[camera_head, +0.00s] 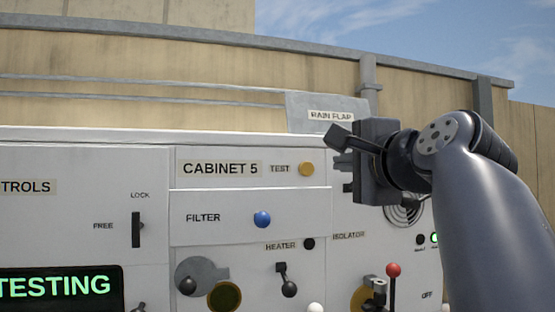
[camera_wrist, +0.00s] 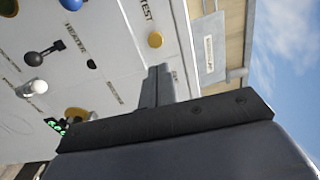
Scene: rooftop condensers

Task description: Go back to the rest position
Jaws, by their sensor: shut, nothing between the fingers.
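My gripper (camera_head: 340,137) is raised at the right, in front of the cabinet's upper edge and just below the RAIN FLAP label (camera_head: 331,116). Its fingers are closed together and hold nothing. In the wrist view the closed fingers (camera_wrist: 158,72) stand out past the dark palm bar, with the cabinet face behind them turned on its side. The fingers look apart from the panel, though the gap is hard to judge. My arm hides part of the cabinet's right side.
The white Cabinet 5 front (camera_head: 250,235) carries a yellow TEST button (camera_head: 306,169), blue FILTER knob (camera_head: 262,219), black HEATER switch (camera_head: 288,287), red-topped lever (camera_head: 393,271) and LOCK/FREE switch (camera_head: 136,229). A display (camera_head: 60,287) reads TESTING. A wall (camera_head: 150,60) stands behind; open sky is upper right.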

